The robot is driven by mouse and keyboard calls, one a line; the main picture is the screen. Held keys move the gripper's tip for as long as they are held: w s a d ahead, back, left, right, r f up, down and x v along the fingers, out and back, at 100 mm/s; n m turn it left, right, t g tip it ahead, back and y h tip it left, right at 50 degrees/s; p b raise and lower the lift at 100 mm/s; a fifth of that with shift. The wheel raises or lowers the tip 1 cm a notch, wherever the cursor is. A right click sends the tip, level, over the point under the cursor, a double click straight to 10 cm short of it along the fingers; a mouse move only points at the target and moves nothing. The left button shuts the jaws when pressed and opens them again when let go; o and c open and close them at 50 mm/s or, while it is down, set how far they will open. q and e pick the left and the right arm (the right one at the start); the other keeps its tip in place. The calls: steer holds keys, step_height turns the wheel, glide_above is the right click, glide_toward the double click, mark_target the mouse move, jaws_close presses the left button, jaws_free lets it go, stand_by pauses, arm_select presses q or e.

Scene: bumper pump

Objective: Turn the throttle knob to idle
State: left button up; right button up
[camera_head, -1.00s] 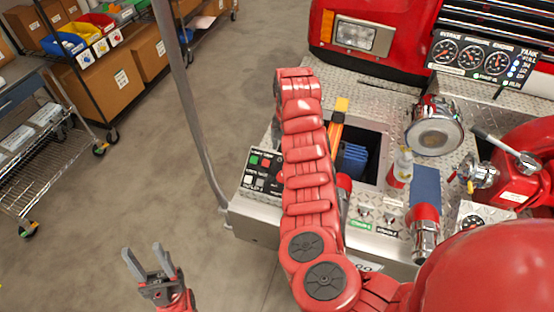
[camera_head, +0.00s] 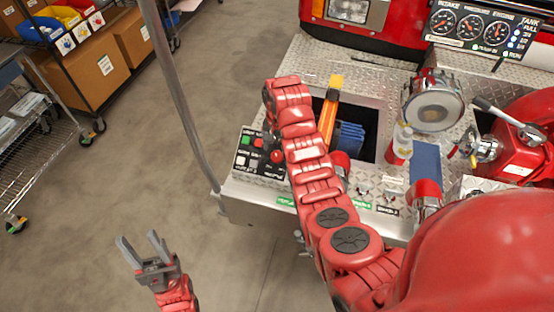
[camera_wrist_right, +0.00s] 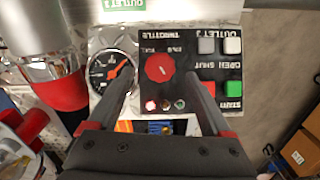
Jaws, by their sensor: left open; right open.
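The red throttle knob (camera_wrist_right: 159,67) sits on the black control panel (camera_wrist_right: 200,60), which appears upside down in the right wrist view. "Throttle" lettering is beside the knob; its pointer direction is too small to tell. My right gripper (camera_wrist_right: 160,82) is open, one finger on each side of the knob in the picture. Contact and height cannot be told. In the head view the knob (camera_head: 277,156) shows beside my right arm, and the right gripper is hidden. My left gripper (camera_head: 138,239) is open and empty over the floor at lower left.
A round gauge (camera_wrist_right: 112,72) lies left of the panel in the wrist view. Green (camera_head: 247,141) and white buttons are close to the knob. A recess with a yellow-orange tool (camera_head: 328,118), a bottle (camera_head: 401,145) and a chrome-rimmed cap (camera_head: 434,106) lie right. A grey pole (camera_head: 178,90) stands left.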

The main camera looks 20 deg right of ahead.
mark_target(277, 155)
step_height(277, 155, down, 2)
steer(key=shift+f+p, duration=0.2)
steer(key=shift+p, duration=0.3)
steer(key=shift+f, duration=0.7)
steer(key=shift+w, duration=0.1)
steer(key=shift+c, duration=0.3)
